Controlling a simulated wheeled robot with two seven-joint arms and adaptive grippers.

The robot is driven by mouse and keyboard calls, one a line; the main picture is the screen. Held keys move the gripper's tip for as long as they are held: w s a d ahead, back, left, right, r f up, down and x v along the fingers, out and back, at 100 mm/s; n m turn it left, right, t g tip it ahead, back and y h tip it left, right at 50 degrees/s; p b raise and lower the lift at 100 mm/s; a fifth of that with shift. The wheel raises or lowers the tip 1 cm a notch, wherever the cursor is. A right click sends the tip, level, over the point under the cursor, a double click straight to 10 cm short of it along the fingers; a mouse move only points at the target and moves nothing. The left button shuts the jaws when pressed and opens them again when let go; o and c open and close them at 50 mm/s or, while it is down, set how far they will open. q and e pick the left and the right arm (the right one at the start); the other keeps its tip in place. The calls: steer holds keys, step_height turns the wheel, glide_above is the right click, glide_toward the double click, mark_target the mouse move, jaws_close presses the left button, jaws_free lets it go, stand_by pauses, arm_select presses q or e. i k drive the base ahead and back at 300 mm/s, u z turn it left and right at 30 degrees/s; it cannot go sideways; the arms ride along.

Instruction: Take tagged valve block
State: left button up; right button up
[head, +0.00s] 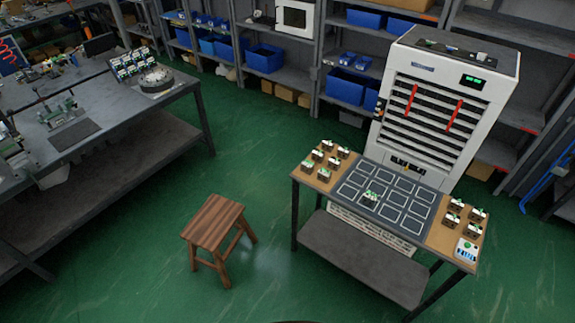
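Small dark valve blocks with white and green tops stand on a table on the right side of the head view. Several form a left group (324,159) on the table's wooden left end. One single block (371,197) stands on the dark mat with outlined squares (391,200) in the middle. Several more form a right group (478,214) on the wooden right end. The blocks are too small to tell which one carries a tag. Neither of my grippers is in view.
A white device (467,250) sits at the table's right front corner. A tall white cabinet (447,100) stands behind the table. A wooden stool (213,222) stands left of it. A grey workbench (100,118) is at left, shelves with blue bins (264,59) behind.

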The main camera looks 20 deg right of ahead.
mark_target(325, 175)
steer(key=u, duration=0.15)
steer(key=i, duration=1.55)
steer(key=z, duration=0.7)
